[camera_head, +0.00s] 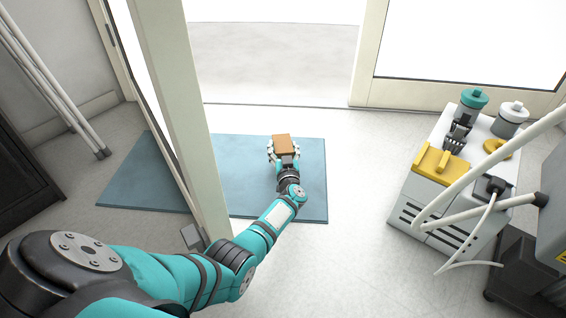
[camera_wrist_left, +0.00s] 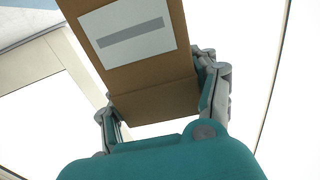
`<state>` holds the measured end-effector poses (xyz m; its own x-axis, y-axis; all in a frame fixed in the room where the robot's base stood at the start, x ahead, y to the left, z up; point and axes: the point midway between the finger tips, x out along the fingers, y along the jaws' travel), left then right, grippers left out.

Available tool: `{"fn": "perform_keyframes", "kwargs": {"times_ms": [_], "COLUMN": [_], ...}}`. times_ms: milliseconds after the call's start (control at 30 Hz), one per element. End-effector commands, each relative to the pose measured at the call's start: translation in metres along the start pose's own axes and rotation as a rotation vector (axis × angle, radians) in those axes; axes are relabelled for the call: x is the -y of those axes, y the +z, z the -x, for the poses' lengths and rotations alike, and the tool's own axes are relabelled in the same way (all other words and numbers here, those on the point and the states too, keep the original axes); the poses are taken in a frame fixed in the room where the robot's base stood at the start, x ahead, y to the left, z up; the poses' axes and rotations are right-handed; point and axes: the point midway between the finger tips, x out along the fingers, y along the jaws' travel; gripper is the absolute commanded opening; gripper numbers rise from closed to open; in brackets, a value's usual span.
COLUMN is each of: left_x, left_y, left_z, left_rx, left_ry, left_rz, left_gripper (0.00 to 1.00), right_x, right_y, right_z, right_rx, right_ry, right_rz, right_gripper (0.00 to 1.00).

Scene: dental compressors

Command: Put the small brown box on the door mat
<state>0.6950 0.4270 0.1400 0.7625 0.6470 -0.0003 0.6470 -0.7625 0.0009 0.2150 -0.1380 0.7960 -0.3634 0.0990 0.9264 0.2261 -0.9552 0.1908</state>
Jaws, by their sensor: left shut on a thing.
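The small brown box (camera_head: 282,143) is held in my left gripper (camera_head: 283,150), with a finger on each side of it. In the head view the box shows over the blue door mat (camera_head: 305,190), near its far edge. I cannot tell how high above the mat it is. In the left wrist view the box (camera_wrist_left: 155,97) fills the space between the fingers of my left gripper (camera_wrist_left: 160,100) and carries a white label with a grey bar. My left forearm hides part of the mat. My right gripper is not identifiable in these views.
An open door (camera_head: 180,100) stands across the mat, splitting the view of it. Pale pipes (camera_head: 60,85) stand at the left. Floor right of the mat is clear.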

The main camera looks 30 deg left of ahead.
Motion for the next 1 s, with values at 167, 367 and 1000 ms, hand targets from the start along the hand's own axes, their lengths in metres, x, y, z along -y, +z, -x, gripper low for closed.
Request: {"fn": "perform_keyframes", "kwargs": {"times_ms": [167, 367, 1000], "left_x": [0.0, 0.0, 0.0], "left_y": [0.029, 0.03, 0.034], "left_z": [0.0, -0.001, 0.0], "left_rx": [-0.002, -0.002, 0.0], "left_ry": [-0.001, -0.001, -0.001], "left_rz": [-0.002, -0.001, -0.001], "left_gripper": [0.23, 0.23, 0.85], "right_x": [0.006, 0.006, 0.006], "right_y": [-0.009, -0.009, -0.01], "right_z": [0.027, 0.028, 0.028], "right_rx": [0.0, 0.002, 0.0], "right_ry": [0.0, 0.0, -0.001], "right_rz": [0.0, 0.0, 0.0], "right_gripper": [0.0, 0.0, 0.0]}}
